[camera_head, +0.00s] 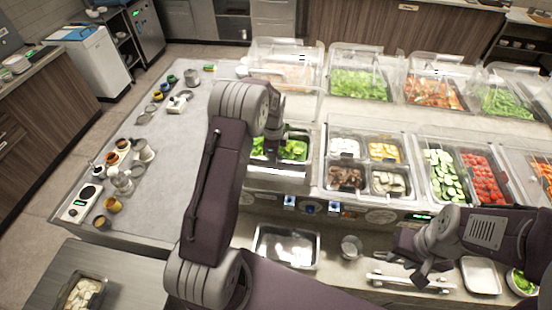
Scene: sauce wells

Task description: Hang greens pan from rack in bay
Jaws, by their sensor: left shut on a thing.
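A pan of leafy greens (294,150) is at the left end of the row of counter wells, partly hidden by my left arm. My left gripper (283,143) points down at this pan and is shut on it, though its fingertips are hard to see. I cannot tell whether the pan is seated in the bay or raised. My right gripper (411,262) looks open and empty, low on the right, above a pale metal rack (408,284) on the lower shelf.
An empty metal pan (287,248) and a small metal cup (351,247) are on the lower shelf. Filled pans, including cucumber (443,174) and tomato (484,178), line the counter. Clear covers (285,53) stand behind. Cups and a scale (79,204) are on the left counter.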

